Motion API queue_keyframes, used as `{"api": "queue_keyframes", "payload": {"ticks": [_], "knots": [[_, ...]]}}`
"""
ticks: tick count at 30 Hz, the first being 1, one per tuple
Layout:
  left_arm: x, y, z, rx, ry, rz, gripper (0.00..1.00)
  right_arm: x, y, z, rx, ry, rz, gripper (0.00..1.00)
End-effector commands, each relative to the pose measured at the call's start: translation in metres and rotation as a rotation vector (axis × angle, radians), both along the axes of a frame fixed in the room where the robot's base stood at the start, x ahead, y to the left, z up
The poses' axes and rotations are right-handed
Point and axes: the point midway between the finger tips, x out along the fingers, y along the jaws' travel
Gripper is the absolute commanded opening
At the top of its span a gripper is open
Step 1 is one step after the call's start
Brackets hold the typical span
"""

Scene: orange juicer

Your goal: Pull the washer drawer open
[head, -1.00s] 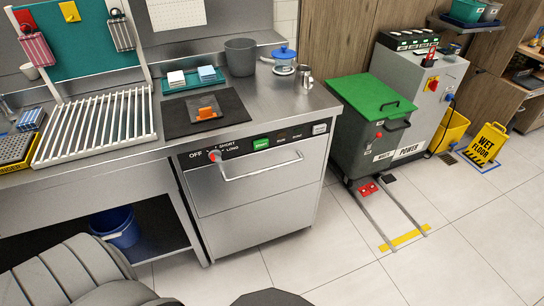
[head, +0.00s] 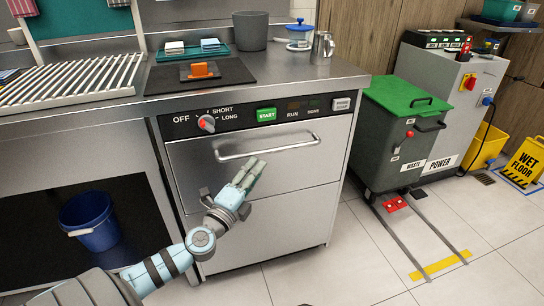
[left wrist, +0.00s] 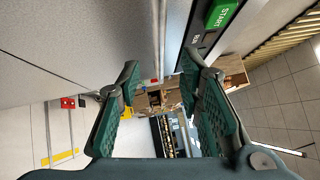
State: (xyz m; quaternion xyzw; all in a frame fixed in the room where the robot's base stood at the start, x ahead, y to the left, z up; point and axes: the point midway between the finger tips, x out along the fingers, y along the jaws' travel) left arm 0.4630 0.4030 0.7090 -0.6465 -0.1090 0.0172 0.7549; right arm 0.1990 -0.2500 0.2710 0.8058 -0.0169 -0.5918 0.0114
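The washer (head: 300,225) is a steel front under the counter, with its upper drawer panel (head: 320,165) closed. Its horizontal bar handle (head: 275,149) runs across that panel, below the dark control strip. My left gripper (head: 250,166) is in front of the panel, just below the handle's left half, its fingers pointing up toward the bar. In the left wrist view the green-padded fingers (left wrist: 160,72) are spread open, with nothing gripped. The handle bar (left wrist: 161,40) runs in line with the gap between them; I cannot tell whether they touch it. My right gripper is out of view.
The control strip has a red-tipped knob (head: 206,123) and a green START button (head: 266,115). A blue bucket (head: 90,222) stands under the counter at left. A green-lidded waste bin (head: 395,145) stands close right of the washer. The floor in front is clear.

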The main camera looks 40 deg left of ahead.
Motion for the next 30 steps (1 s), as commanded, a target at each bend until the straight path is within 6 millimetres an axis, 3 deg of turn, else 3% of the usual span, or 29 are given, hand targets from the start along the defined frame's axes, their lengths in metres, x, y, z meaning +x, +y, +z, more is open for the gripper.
{"api": "queue_keyframes", "payload": {"ticks": [6, 12, 22, 28, 30], "knots": [[0.059, 0.011, 0.012, -0.005, -0.003, 0.003, 0.33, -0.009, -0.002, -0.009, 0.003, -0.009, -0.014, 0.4], [0.09, 0.015, 0.014, -0.004, 0.0, 0.001, 0.33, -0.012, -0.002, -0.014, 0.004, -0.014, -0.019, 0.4], [0.097, 0.016, 0.014, -0.003, 0.002, -0.001, 0.33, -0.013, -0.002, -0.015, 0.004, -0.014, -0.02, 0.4], [0.097, 0.016, 0.014, -0.004, 0.001, -0.001, 0.03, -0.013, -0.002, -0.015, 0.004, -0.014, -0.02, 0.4], [0.097, 0.016, 0.014, -0.003, 0.002, -0.001, 0.0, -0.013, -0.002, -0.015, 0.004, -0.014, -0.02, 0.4]]}}
